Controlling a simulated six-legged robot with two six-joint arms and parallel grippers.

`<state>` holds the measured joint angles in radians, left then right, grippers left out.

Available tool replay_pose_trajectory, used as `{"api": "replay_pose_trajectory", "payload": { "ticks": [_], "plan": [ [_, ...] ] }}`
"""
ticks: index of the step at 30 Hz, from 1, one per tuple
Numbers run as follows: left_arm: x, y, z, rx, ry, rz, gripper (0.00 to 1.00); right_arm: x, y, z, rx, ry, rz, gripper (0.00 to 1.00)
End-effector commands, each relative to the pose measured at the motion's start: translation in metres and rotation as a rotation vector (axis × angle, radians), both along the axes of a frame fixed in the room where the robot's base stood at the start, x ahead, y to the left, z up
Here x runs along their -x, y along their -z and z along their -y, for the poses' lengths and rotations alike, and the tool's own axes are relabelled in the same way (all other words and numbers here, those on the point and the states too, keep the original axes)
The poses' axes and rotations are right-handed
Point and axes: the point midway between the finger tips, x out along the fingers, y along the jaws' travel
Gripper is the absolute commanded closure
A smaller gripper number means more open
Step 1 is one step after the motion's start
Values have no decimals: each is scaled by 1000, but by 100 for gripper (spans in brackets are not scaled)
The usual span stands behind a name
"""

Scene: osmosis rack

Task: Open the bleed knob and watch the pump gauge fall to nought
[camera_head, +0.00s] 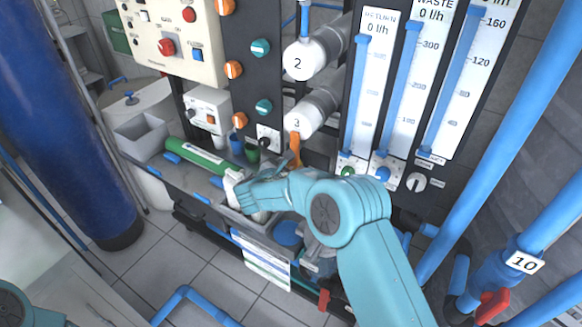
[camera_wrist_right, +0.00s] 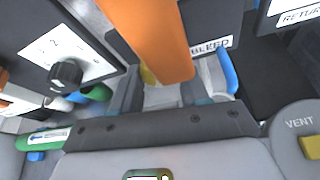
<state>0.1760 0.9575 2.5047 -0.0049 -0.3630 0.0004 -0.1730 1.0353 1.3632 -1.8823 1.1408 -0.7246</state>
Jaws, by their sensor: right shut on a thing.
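In the right wrist view a label reading BLEED (camera_wrist_right: 211,45) stands beside a large orange piece (camera_wrist_right: 160,35). A small yellow part, which looks like the bleed knob (camera_wrist_right: 148,77), shows partly behind that orange piece. My right gripper (camera_wrist_right: 172,92) is shut around this spot, a grey finger on each side; the orange piece hides most of the grip. In the head view my right gripper (camera_head: 284,170) is at the rack, just below the orange piece (camera_head: 294,148) under vessel 3. The pump gauge cannot be made out. My left gripper is out of view.
A yellow vent knob (camera_wrist_right: 312,146) marked VENT is at the right in the wrist view, and a black knob (camera_wrist_right: 66,74) at the left. A green tube (camera_head: 197,155) lies on the bench. Tall flow meters (camera_head: 405,90) and blue pipes (camera_head: 478,130) stand right.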

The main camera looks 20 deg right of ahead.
Motion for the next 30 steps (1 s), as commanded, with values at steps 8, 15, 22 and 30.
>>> {"api": "replay_pose_trajectory", "payload": {
  "ticks": [8,15,22,30],
  "plan": [
    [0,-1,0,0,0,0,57,0,2,-1,21,-1,-31,86],
    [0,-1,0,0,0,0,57,0,2,-1,21,-1,-31,86],
    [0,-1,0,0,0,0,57,0,1,0,20,0,-29,31],
    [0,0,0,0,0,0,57,2,-1,-3,21,-2,-28,31]
  ]
}}
